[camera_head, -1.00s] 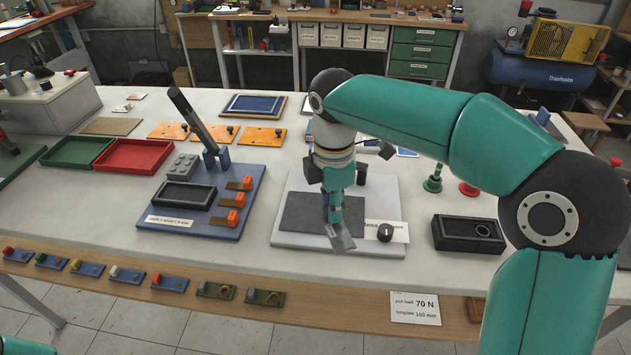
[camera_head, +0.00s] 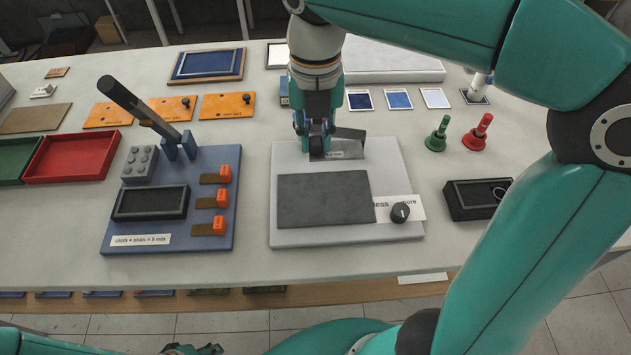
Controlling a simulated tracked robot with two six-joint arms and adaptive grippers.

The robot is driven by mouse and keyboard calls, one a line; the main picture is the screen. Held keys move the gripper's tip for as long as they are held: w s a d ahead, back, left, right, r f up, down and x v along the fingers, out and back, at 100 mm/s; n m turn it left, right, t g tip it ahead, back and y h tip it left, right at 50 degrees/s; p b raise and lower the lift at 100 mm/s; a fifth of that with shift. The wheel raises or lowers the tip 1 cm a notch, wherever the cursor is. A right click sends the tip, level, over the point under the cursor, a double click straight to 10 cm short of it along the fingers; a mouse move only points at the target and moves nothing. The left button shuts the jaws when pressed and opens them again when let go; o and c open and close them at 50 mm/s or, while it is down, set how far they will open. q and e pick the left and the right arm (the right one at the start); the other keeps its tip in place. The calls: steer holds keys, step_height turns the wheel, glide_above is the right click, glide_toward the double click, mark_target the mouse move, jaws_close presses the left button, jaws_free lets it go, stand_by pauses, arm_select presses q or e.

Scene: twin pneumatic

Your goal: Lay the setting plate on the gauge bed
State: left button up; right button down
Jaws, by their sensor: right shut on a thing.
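My right gripper (camera_head: 317,143) is shut on the setting plate (camera_head: 346,148), a small grey metal plate with a printed mm label on its lower part. It holds the plate at the back of the light grey gauge base (camera_head: 405,165), behind the flat dark grey gauge bed (camera_head: 325,200). The plate shows apart from the bed; I cannot tell whether it touches the base. The fingers hide part of the plate. A black knob (camera_head: 400,212) stands at the bed's right, beside a "less / more" label.
Left of the gauge is a blue board (camera_head: 170,225) with a tall dark lever (camera_head: 130,100) and orange-tipped parts. A black box (camera_head: 470,200) and green (camera_head: 437,135) and red (camera_head: 478,133) hand stamps stand right. A red tray (camera_head: 75,158) lies far left.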

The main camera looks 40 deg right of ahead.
glide_above(316, 196)
step_height(316, 196, down, 9)
steer(key=shift+w+f+b, duration=0.1)
steer(key=shift+f+b, duration=0.05)
steer(key=shift+b, duration=0.15)
steer(key=shift+f, duration=2.05)
steer(key=c, duration=1.1)
jaws_free()
steer(key=shift+f, duration=0.1)
steer(key=shift+o, duration=0.2)
step_height(316, 196, up, 12)
steer(key=shift+r+p, duration=0.15)
steer(key=shift+p, duration=0.25)
